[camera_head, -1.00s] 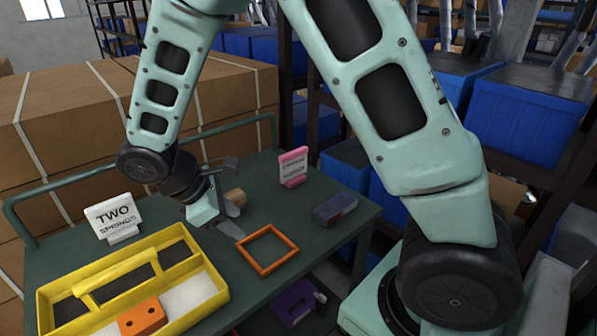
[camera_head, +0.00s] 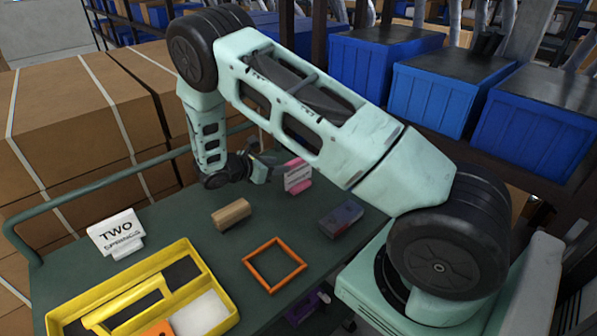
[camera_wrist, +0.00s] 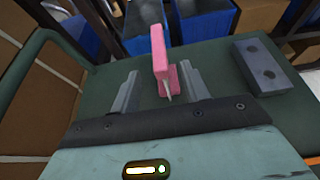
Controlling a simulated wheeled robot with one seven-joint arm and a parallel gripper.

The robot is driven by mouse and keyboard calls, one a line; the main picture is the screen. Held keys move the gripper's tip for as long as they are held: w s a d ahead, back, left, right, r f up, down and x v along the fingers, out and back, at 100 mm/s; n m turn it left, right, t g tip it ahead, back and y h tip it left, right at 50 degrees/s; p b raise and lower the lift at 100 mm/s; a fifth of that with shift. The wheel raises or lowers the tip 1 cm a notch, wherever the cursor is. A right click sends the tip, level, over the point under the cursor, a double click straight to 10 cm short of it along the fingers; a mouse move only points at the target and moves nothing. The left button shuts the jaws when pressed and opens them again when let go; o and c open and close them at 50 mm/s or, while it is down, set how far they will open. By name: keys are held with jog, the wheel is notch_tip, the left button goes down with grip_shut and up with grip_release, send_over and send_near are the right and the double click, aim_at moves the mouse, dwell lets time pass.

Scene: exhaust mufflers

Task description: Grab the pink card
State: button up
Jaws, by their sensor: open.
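The pink card (camera_head: 298,177) stands upright at the back of the green table in the head view, with pale print on its face. In the wrist view the pink card (camera_wrist: 160,58) is seen edge-on, between and a little beyond the two fingertips. My gripper (camera_wrist: 155,85) is open, one finger on each side of the card's line, with gaps on both sides. In the head view my gripper (camera_head: 272,168) is just left of the card and partly covers it. Whether a finger touches the card cannot be told.
A grey-blue block (camera_head: 341,218) lies right of the card; it also shows in the wrist view (camera_wrist: 264,64). A wooden block (camera_head: 231,214), an orange frame (camera_head: 249,263), a yellow tray (camera_head: 203,256) and a white "TWO SPRINGS" sign (camera_head: 117,232) stand nearer. A green rail (camera_head: 100,184) edges the table.

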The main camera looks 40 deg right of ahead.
aim_at(291, 163)
jog(key=x, duration=0.3)
jog(key=shift+d+f+p, duration=0.1)
jog(key=shift+d+p, duration=0.15)
jog(key=shift+p, duration=0.15)
jog(key=p+x, duration=0.1)
jog(key=x, duration=0.1)
jog(key=p+x, duration=0.2)
jog(key=shift+d, duration=0.35)
jog(key=shift+d+f, duration=0.2)
jog(key=shift+d, duration=0.15)
grip_shut()
